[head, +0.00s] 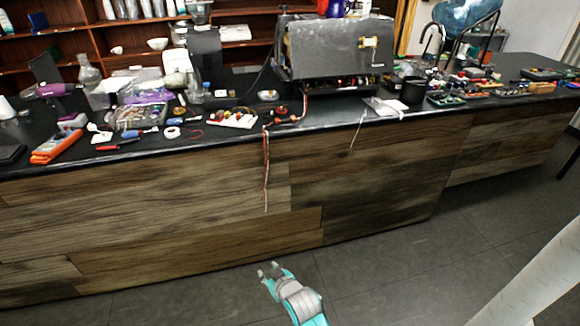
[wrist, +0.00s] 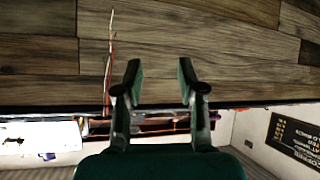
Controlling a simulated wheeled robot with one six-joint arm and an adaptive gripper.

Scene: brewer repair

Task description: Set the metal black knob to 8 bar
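A dark grey box-shaped brewer (head: 335,48) stands on the black countertop in the head view. Small red and dark parts show along its lower front, too small for me to make out a black knob or a bar scale. My gripper (head: 269,270) is low in front of the wooden counter front, well below and apart from the brewer. In the wrist view my gripper (wrist: 160,78) is open, with nothing between its fingers. The wooden panelling (wrist: 200,40) fills the upper part of that view, which appears upside down.
The countertop (head: 225,145) is crowded with tools and parts. An orange meter (head: 57,146) lies at left, a black cup (head: 413,90) right of the brewer. Loose wires (head: 266,165) hang over the front edge. The grey floor (head: 400,270) before the counter is clear.

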